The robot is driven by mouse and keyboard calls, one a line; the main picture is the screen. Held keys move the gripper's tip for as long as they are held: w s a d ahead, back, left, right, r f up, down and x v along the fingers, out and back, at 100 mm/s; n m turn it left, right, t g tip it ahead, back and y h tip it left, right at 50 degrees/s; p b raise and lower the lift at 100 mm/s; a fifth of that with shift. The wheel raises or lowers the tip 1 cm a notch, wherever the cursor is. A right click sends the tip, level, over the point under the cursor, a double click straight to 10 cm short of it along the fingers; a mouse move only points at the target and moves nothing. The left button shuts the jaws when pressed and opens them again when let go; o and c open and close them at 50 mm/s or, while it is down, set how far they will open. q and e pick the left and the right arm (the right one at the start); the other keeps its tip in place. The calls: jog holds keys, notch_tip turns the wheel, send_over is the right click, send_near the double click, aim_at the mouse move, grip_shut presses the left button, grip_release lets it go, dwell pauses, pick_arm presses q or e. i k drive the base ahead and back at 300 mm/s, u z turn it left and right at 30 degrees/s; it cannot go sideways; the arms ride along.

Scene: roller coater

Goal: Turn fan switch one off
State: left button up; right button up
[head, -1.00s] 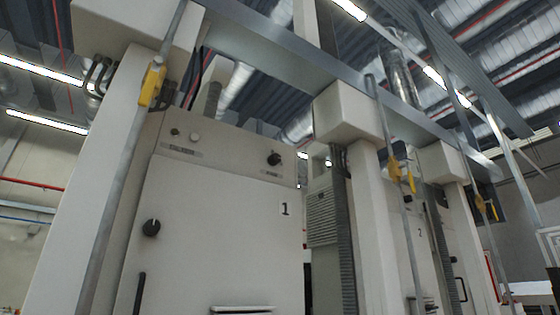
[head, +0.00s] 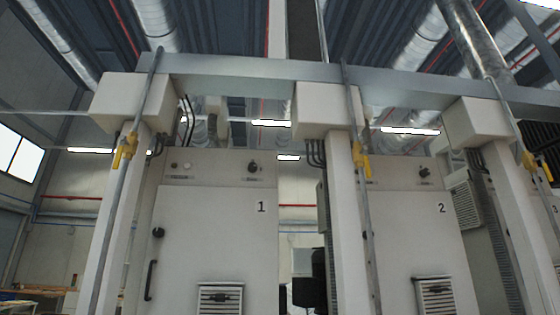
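Cabinet one (head: 215,225) is a tall white panel marked with a black 1, left of the middle in the head view. A black rotary switch (head: 252,168) sits at the upper right of its top strip, above a small label too blurred to read. A small dark knob (head: 174,164) and a pale round button or lamp (head: 187,166) sit at the upper left of that strip. A black door knob (head: 158,232) and a bar handle (head: 150,280) are on its left edge. Neither of my grippers is in the view.
Cabinet two (head: 425,235) stands to the right with a similar switch (head: 424,172). White posts and thin grey pipes with yellow valves (head: 125,150), (head: 362,160) stand in front of and beside the cabinets. A metal beam (head: 240,68) crosses overhead.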

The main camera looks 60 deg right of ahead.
aim_at(253, 166)
jog(key=z, duration=0.9)
